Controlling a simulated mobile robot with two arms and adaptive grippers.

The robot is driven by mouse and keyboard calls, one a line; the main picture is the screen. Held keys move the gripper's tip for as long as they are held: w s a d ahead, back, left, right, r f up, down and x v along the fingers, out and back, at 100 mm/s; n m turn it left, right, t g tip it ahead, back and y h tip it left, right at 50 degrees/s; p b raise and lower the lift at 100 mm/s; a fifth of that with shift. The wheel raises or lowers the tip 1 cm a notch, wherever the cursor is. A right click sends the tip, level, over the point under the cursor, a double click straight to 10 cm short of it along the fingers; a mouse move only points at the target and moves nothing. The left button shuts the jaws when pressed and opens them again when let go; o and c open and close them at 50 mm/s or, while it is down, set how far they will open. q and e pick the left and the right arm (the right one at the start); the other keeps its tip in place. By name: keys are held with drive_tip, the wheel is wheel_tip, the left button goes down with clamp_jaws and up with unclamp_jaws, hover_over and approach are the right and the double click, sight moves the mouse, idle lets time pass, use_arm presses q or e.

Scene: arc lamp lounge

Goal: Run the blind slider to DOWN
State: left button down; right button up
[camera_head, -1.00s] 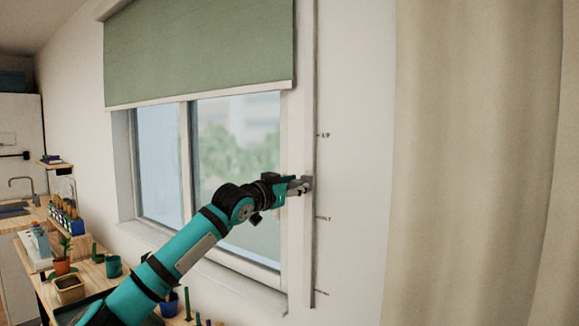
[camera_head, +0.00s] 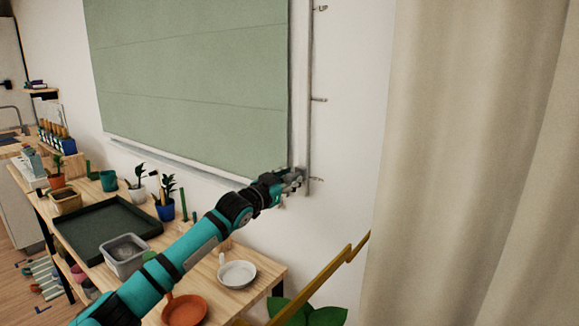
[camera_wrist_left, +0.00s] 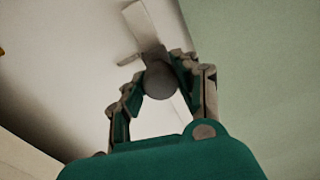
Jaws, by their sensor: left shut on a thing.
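The green blind (camera_head: 190,80) covers the window down to near its lower edge in the head view. Its slider rail (camera_head: 307,90) runs upright on the wall to the right of the blind, with tick marks beside it. My left gripper (camera_head: 298,179) is at the lower end of the rail, level with the lowest visible mark (camera_head: 317,179). In the left wrist view its fingers (camera_wrist_left: 160,75) are closed around the round grey slider knob (camera_wrist_left: 160,82). The gripper hides most of the knob in the head view. My right gripper is not in view.
A wooden bench below the window holds a dark tray (camera_head: 105,228), a grey tub (camera_head: 124,257), potted plants, a white pan (camera_head: 237,274) and an orange dish (camera_head: 185,310). A beige curtain (camera_head: 470,160) hangs at the right.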

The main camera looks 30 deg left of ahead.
use_arm(q)
drive_tip(key=shift+f, duration=1.1)
drive_tip(key=shift+d+f, duration=0.1)
drive_tip(key=c, duration=0.9)
unclamp_jaws()
drive_tip(key=shift+c, duration=0.2)
drive_tip(key=s, duration=1.2)
drive_tip(key=shift+a, duration=0.35)
